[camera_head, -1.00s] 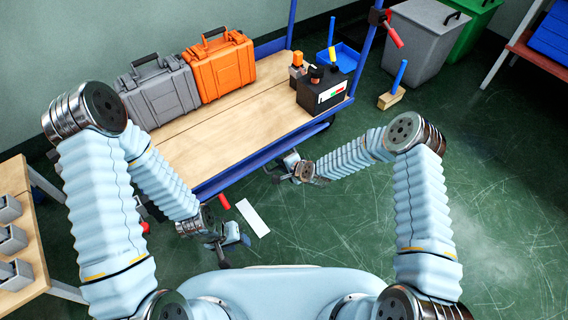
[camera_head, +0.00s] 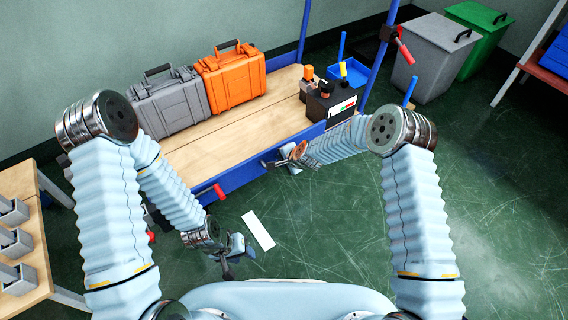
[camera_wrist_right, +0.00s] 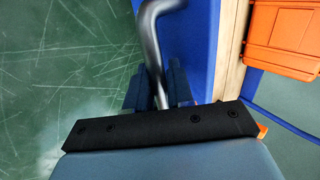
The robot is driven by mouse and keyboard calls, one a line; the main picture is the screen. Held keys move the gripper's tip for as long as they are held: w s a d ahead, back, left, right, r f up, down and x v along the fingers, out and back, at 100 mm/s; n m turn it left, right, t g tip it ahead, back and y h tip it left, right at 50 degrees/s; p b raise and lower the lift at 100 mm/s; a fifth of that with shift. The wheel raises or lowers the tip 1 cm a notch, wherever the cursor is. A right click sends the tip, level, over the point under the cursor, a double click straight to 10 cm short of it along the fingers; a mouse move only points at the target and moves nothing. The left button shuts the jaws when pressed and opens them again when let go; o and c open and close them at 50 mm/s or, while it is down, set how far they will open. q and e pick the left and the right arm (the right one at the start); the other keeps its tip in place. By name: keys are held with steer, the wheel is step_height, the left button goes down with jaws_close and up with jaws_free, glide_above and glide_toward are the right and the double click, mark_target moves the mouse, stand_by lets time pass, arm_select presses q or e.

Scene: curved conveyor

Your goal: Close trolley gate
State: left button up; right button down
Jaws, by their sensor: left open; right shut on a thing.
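The trolley (camera_head: 190,148) has a wooden deck and a blue gate (camera_head: 236,176) along its near long side. In the head view, my right gripper (camera_head: 290,159) is at the right part of this gate. In the right wrist view, my right gripper (camera_wrist_right: 156,92) is shut on a curved grey metal handle (camera_wrist_right: 154,40) beside the blue gate panel (camera_wrist_right: 198,40). My left gripper (camera_head: 236,256) is open and empty, low in front of the trolley and apart from it. A red-handled latch (camera_head: 208,192) shows near the gate's left end.
A grey case (camera_head: 172,102), an orange case (camera_head: 232,76) and a dark box (camera_head: 330,103) with bottles stand on the deck. Grey (camera_head: 428,58) and green (camera_head: 482,38) bins stand at the back right. A table (camera_head: 30,250) is at the left.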

steer(key=shift+w+r, duration=0.2)
stand_by(0.3)
steer(key=c, duration=1.2)
jaws_free()
steer(key=shift+a, duration=0.1)
steer(key=p+v, duration=0.1)
steer(key=v, duration=1.3)
steer(key=shift+s+f, duration=0.1)
steer(key=shift+f, duration=0.1)
